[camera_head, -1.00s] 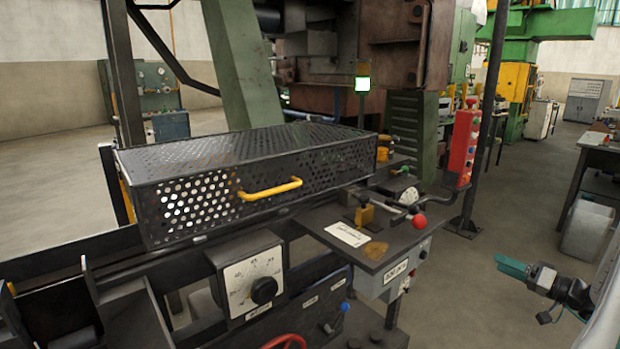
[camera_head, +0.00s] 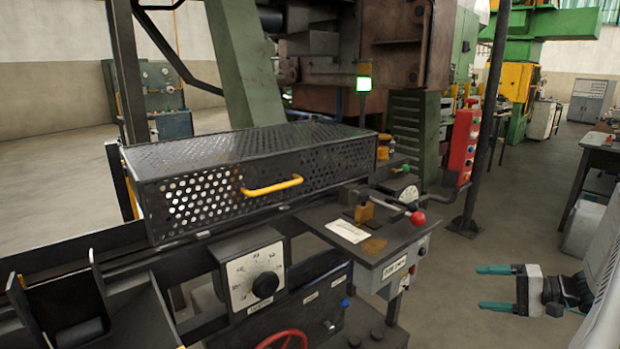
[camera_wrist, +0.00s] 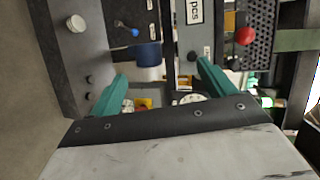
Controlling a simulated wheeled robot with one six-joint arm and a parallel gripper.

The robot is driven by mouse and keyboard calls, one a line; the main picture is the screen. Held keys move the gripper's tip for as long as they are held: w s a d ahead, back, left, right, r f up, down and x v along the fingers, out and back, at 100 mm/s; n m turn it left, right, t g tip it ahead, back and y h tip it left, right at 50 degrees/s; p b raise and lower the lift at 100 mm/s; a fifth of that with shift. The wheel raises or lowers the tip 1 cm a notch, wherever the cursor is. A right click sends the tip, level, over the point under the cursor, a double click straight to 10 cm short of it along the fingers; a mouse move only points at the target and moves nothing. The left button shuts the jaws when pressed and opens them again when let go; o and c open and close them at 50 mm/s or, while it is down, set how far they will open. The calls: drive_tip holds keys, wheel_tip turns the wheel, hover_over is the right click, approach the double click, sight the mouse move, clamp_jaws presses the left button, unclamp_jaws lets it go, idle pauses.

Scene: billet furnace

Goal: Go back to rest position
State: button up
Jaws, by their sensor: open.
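My gripper (camera_head: 496,287) is at the lower right of the head view, over the bare floor to the right of the machine. Its two teal fingers point left and stand apart, with nothing between them. In the wrist view my gripper (camera_wrist: 160,85) also shows open, its fingers on either side of a gap. Parts of the machine's control panel show beyond it. My gripper touches nothing that I can see.
A perforated black cover (camera_head: 250,175) with a yellow handle (camera_head: 271,187) sits on the machine. A workbench (camera_head: 597,140) stands at the far right.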

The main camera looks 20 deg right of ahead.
drive_tip(key=s+a+r+n+g+h, duration=0.3)
drive_tip(key=s+a+r, duration=0.2)
drive_tip(key=a, duration=0.5)
drive_tip(key=s+a+r+n+g+h, duration=0.3)
drive_tip(key=a+r, duration=0.4)
drive_tip(key=a, duration=0.4)
drive_tip(key=s+a+r+n+g+h, duration=0.3)
drive_tip(key=s+a+r+h, duration=0.1)
drive_tip(key=s+a, duration=0.4)
drive_tip(key=shift+a+r, duration=0.9)
drive_tip(key=shift+a, duration=0.35)
